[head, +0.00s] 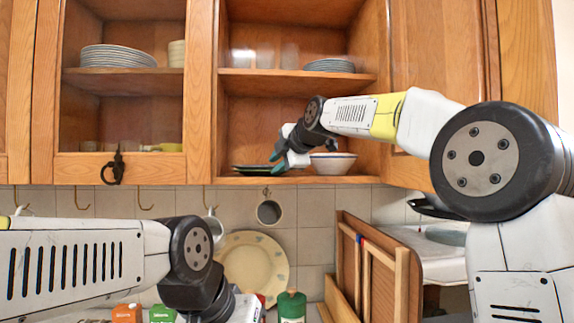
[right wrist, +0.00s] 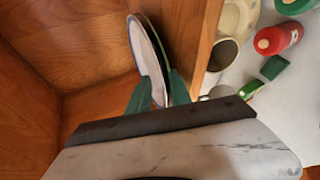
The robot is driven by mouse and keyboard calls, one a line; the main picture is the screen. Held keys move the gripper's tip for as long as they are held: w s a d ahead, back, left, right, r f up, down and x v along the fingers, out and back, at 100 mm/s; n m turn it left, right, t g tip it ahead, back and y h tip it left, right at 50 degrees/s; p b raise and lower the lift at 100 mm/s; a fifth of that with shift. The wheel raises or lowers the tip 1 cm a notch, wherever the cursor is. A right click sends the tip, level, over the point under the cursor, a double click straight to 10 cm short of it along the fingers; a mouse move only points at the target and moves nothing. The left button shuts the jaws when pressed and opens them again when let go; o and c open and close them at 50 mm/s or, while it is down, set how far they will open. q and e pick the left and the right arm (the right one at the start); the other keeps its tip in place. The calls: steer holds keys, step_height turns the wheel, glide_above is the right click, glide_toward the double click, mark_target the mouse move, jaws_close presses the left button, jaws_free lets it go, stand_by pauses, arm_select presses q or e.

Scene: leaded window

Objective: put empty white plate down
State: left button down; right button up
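A white plate with a dark rim (right wrist: 146,52) shows edge-on in the right wrist view, with a darker greenish plate (right wrist: 153,35) close against its underside. In the head view the dark plate edges (head: 250,169) lie low on the cupboard's bottom board. My right gripper (head: 279,160) is at their right side; its teal fingers (right wrist: 160,95) stand apart, one on each side of the plate rim. The fingers hide part of the rim, and contact is hard to tell. My left arm is low at the left in the head view; its fingers are not visible.
A white bowl (head: 333,164) stands just right of my right gripper on the same board. The middle shelf (head: 270,85) is above.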

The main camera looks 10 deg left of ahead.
steer(key=v, duration=1.2)
steer(key=s+d+f+m+g+h, duration=0.1)
steer(key=s+d+f+m+h, duration=0.1)
steer(key=s+d+f+m, duration=0.4)
steer(key=s+d+f+m+h, duration=0.2)
steer(key=s+d+f+m, duration=0.2)
steer(key=d+f+m, duration=0.35)
steer(key=s+d+f+m+g+h, duration=0.1)
steer(key=s+d+f+m, duration=0.4)
steer(key=f, duration=0.5)
steer(key=s+d+f+m+g+h, duration=0.1)
steer(key=s+d+f+m, duration=0.4)
steer(key=s+f, duration=0.5)
steer(key=shift+s+f+m+g, duration=0.25)
steer(key=shift+f+m+g, duration=0.3)
steer(key=shift+m, duration=0.3)
steer(key=shift+r, duration=0.15)
